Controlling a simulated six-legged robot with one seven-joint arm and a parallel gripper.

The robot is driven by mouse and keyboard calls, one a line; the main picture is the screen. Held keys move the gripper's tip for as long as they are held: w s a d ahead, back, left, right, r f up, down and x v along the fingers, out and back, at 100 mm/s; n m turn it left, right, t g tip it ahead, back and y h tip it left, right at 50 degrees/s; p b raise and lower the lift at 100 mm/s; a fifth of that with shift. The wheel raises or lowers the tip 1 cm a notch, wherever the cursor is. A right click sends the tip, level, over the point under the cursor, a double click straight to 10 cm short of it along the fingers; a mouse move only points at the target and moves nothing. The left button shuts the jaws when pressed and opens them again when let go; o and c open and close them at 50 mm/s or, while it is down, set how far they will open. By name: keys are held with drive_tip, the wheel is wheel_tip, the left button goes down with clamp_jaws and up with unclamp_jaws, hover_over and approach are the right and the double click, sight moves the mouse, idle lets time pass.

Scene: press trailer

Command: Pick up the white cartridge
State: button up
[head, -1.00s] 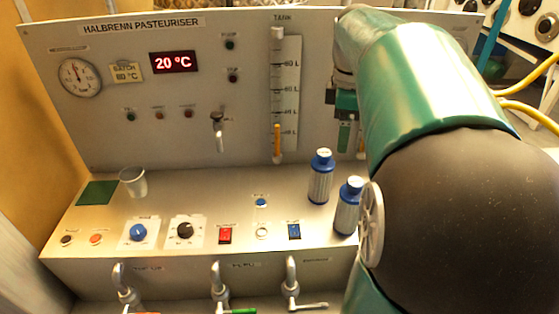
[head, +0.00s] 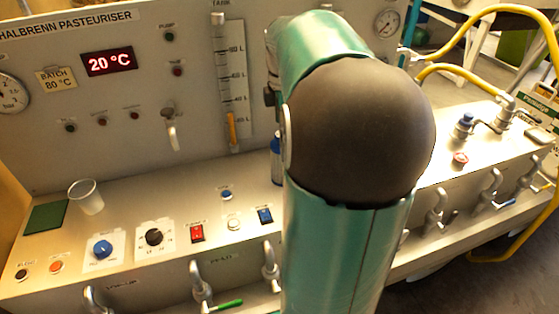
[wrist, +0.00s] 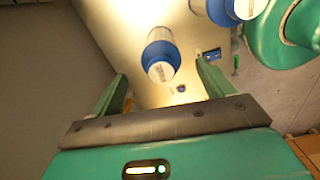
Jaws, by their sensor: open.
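Two cartridge-like cylinders with blue caps and pale bodies show in the wrist view. One cartridge (wrist: 161,58) lies between and beyond my fingertips, its cap end facing the camera. The other cartridge (wrist: 222,10) is at the top edge, partly cut off. I cannot tell which one is meant by the white cartridge. My gripper (wrist: 161,73) is open, with one finger on each side of the nearer cartridge in the picture, and no contact shows. In the head view my arm hides the gripper and most of the cartridges; only a blue sliver of one cartridge (head: 277,158) shows.
The pasteuriser panel (head: 110,95) stands behind the deck. The deck carries a clear cup (head: 87,197), a blue knob (head: 103,249), a black knob (head: 153,237) and a red switch (head: 197,233). Taps (head: 200,280) line the front. Yellow hoses (head: 470,70) run at the right.

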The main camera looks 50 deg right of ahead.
drive_tip(key=f, duration=0.7)
drive_tip(key=shift+w+a, duration=0.1)
drive_tip(key=shift+a, duration=0.1)
drive_tip(key=shift+r, duration=0.1)
drive_tip(key=shift+c, duration=0.2)
drive_tip(key=c, duration=1.5)
